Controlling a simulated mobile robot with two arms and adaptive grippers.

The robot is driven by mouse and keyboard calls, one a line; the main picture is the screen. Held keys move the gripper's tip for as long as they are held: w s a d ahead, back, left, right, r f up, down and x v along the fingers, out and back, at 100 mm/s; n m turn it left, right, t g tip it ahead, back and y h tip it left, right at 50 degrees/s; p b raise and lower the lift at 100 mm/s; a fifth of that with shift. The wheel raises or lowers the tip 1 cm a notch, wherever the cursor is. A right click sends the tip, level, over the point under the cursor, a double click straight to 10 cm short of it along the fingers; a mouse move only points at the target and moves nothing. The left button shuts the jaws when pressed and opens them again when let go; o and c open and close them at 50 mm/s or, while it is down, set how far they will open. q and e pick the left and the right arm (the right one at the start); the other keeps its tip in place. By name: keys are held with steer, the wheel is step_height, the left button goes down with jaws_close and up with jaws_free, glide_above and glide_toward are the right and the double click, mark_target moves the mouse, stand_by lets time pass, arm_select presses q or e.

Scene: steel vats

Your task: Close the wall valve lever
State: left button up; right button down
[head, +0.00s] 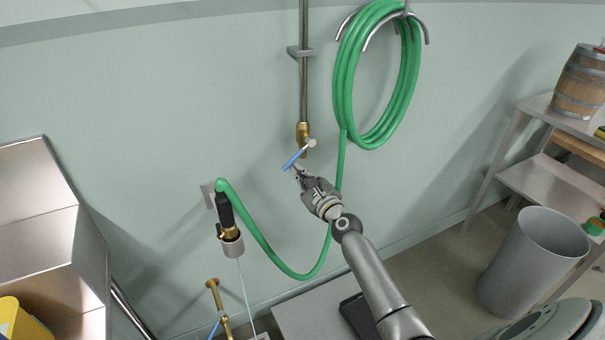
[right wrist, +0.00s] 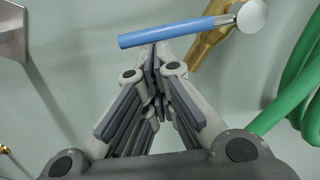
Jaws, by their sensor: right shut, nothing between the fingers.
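The wall valve lever (head: 294,158) has a blue handle and a pale round hub, and sits on a brass valve (head: 303,134) at the lower end of a vertical wall pipe. The lever slants down to the left from its hub. In the right wrist view the blue lever (right wrist: 170,33) lies across the tips of my right gripper (right wrist: 155,55), and the brass body (right wrist: 207,48) shows behind it. In the head view my right gripper (head: 298,172) is shut and empty, just below the lever; I cannot tell if it touches. My left gripper is not in view.
A green hose (head: 341,95) hangs coiled on a wall rack right of the pipe and loops down to a nozzle (head: 228,217) in a holder. A grey bin (head: 530,262) and a steel shelf (head: 540,180) stand right. Steel steps (head: 40,215) are left.

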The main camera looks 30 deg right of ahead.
mark_target(290, 165)
steer(key=m+p, duration=0.1)
steer(key=a+r+m+p, duration=0.1)
steer(key=m, duration=0.1)
steer(key=a+r+m+p, duration=0.1)
steer(key=shift+w+a+r+m, duration=0.15)
steer(key=shift+r+m, duration=0.1)
steer(key=shift+m, duration=0.15)
arm_select(q)
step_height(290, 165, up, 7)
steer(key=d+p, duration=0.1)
steer(key=p, duration=0.2)
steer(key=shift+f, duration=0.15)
arm_select(e)
steer(key=shift+a+r+m, duration=0.3)
steer(key=shift+r+m, duration=0.1)
steer(key=shift+m, duration=0.4)
steer(key=shift+a+r+m, duration=0.25)
steer(key=shift+r+m, duration=0.15)
steer(key=shift+m, duration=0.4)
